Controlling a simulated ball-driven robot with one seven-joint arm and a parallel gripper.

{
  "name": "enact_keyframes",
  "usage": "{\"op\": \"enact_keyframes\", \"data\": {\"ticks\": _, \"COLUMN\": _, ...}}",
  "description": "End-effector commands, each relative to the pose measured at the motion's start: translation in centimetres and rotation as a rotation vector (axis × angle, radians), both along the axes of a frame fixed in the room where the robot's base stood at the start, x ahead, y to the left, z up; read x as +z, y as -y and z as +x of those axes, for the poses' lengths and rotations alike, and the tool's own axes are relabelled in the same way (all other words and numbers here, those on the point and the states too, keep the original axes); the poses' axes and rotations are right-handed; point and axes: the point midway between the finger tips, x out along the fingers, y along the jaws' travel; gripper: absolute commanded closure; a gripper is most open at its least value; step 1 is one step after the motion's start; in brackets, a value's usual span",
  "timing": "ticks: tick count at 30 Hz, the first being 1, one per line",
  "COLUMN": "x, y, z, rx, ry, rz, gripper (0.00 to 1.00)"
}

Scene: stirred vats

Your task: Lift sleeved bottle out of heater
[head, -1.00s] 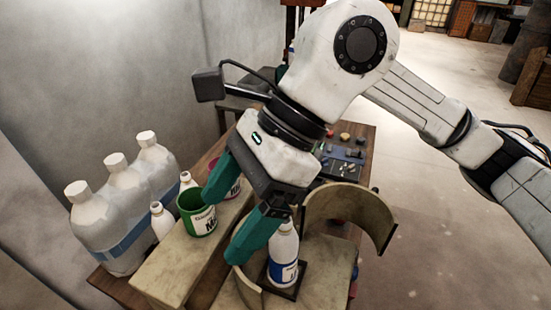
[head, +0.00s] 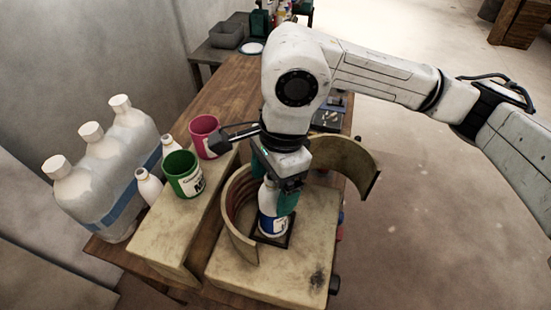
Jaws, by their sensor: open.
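The sleeved bottle (head: 268,222) is white with a blue and white sleeve around its lower part. It stands upright on a dark square pad in the heater (head: 238,218). The heater's two curved wall halves are swung apart, with reddish coils inside the left one. My gripper (head: 276,197) points down over the bottle from above. Its teal fingers reach down around the bottle's upper part, one clearly visible on the right side. The fingers are open; whether either one touches the bottle cannot be seen. The bottle's cap is hidden by my gripper.
Left of the heater, a raised block (head: 157,243) carries a green mug (head: 184,176), a pink mug (head: 204,137) and small white bottles (head: 149,187). Large clear jugs (head: 98,190) stand farther left. The heater's right wall half (head: 345,163) stands open close beside my arm.

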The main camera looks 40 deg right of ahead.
Motion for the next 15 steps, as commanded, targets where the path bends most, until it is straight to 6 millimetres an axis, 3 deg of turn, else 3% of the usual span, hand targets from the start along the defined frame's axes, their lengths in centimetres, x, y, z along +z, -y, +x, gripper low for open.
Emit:
{"op": "enact_keyframes", "data": {"ticks": 6, "x": -1.5, "y": -0.2, "z": 0.0, "rx": -0.001, "ry": 0.0, "rz": 0.001, "gripper": 0.15}}
{"op": "enact_keyframes", "data": {"ticks": 15, "x": -1.6, "y": -0.3, "z": 0.0, "rx": 0.0, "ry": 0.001, "rz": 0.001, "gripper": 0.15}}
